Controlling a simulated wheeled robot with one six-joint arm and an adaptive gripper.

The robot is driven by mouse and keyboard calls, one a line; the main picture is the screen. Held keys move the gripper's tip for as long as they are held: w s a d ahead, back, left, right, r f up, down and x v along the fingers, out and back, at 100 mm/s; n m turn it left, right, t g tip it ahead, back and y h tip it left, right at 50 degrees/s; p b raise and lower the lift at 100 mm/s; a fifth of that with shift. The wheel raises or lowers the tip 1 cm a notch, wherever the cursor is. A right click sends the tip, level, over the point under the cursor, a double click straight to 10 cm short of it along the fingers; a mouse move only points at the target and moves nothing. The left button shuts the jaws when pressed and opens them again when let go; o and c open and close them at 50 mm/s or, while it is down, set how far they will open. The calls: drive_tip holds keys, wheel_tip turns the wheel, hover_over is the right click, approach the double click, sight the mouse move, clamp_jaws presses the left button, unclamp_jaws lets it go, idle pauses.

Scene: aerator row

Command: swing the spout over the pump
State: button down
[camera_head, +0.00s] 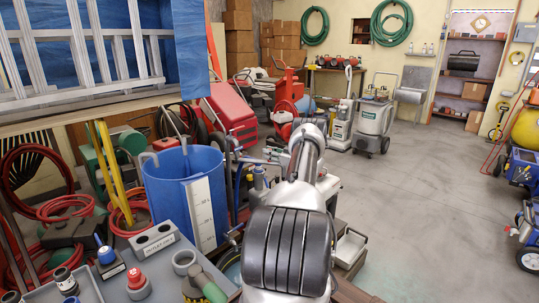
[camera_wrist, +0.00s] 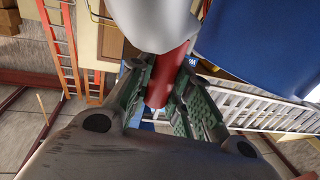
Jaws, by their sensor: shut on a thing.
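In the wrist view, the two green-grey fingers of my gripper (camera_wrist: 165,100) are shut on a red cylindrical piece (camera_wrist: 160,85). A pale rounded body (camera_wrist: 145,18) is beyond it at the top; I cannot tell whether they join. Whether the red piece belongs to the spout is not clear. In the head view, my arm hides most of the grip. A thin grey curved pipe (camera_head: 176,127) rises at the blue barrel (camera_head: 165,185), which has a white scale. I cannot single out the pump with certainty.
A grey bench tray at lower left holds a blue-topped fitting (camera_head: 107,256), a red-topped fitting (camera_head: 138,283) and a grey block (camera_head: 154,240). A ladder (camera_head: 85,55) lies across the upper left. Red hose coils (camera_head: 35,175) hang at left. The floor (camera_head: 430,200) at right is clear.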

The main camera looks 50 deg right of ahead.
drive_tip(key=shift+d+r, duration=0.1)
drive_tip(key=shift+d, duration=0.05)
drive_tip(key=c, duration=1.3)
unclamp_jaws()
drive_tip(key=shift+w, duration=0.1)
drive_tip(key=v, duration=1.2)
